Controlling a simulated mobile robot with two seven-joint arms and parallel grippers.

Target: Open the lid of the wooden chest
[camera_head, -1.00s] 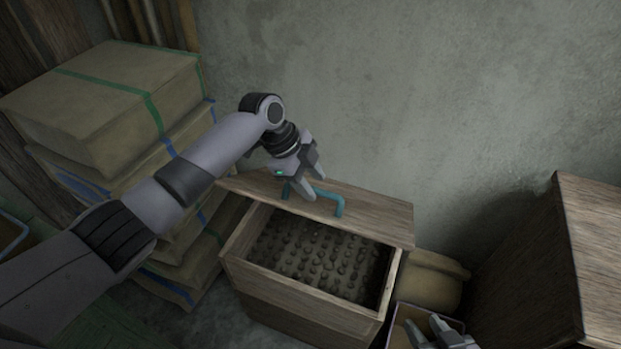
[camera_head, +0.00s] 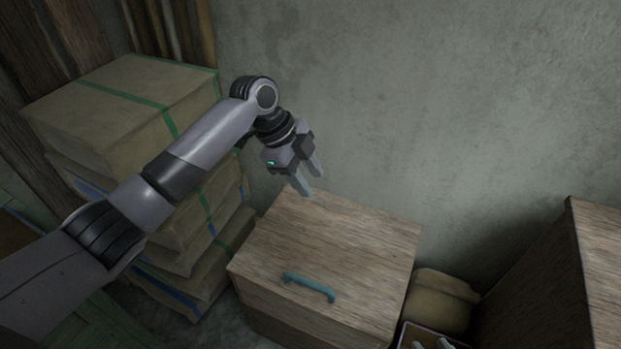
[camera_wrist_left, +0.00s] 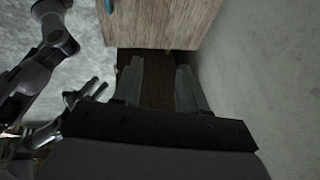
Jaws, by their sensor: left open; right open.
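The wooden chest (camera_head: 300,322) stands against the wall in the head view. Its lid (camera_head: 345,240) lies flat over the top, hiding the inside. A teal handle (camera_head: 308,287) is on the lid near its front edge. My left gripper (camera_head: 310,183) is open and empty at the lid's back left edge, away from the handle. In the left wrist view, the lid (camera_wrist_left: 165,22) and a bit of the handle (camera_wrist_left: 108,6) show beyond the open fingers (camera_wrist_left: 160,85). My right gripper (camera_wrist_left: 86,91) is open at the left of that view.
Wrapped bundles (camera_head: 125,105) are stacked left of the chest. A tan sack-like object (camera_head: 440,298) and a small box (camera_head: 425,332) are at its right. A wooden cabinet (camera_head: 600,250) stands further right. The wall (camera_head: 420,90) is close behind.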

